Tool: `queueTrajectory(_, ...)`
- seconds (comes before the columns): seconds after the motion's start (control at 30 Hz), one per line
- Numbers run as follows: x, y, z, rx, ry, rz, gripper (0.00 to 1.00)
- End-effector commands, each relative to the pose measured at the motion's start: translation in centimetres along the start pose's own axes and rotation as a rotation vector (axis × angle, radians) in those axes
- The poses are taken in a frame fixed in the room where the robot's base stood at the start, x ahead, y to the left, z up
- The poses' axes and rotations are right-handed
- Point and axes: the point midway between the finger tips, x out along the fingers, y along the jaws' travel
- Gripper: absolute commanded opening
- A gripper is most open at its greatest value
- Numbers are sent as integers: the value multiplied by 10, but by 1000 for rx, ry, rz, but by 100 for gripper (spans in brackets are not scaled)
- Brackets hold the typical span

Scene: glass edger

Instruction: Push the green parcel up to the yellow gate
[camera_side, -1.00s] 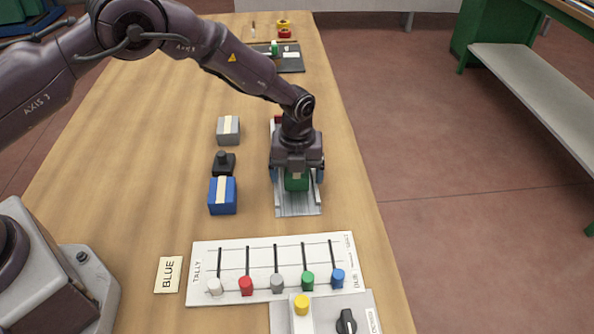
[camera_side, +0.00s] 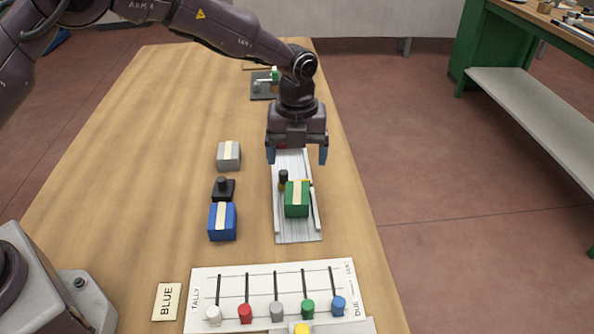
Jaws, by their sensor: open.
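The green parcel (camera_side: 297,199), with a pale tape strip, sits in the grey channel (camera_side: 298,232), nearer its front end. A small dark post (camera_side: 283,180) with a yellow band stands at the parcel's back left, and a bit of orange-yellow shows behind the parcel's right side. This seems to be the yellow gate, mostly hidden; I cannot tell if the parcel touches it. My gripper (camera_side: 297,157) is open and empty, above the channel and behind the parcel in the picture, with its blue-tipped fingers wide apart and clear of the parcel.
A grey parcel (camera_side: 229,155), a black knobbed block (camera_side: 223,189) and a blue parcel (camera_side: 222,222) stand left of the channel. The tally board (camera_side: 260,292) with coloured sliders and a BLUE card (camera_side: 167,301) lie in front. A dark tray (camera_side: 263,88) is at the back.

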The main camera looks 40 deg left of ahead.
Motion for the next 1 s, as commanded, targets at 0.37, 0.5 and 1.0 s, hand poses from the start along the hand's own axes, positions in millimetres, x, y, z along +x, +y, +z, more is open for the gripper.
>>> queueTrajectory(0.37, -10, 0, 0, 0, -1, 0, 85)
queueTrajectory(0.5, -9, 0, 0, 0, 0, 0, 85)
queueTrajectory(1.0, -7, 0, 4, -1, -1, 0, 85)
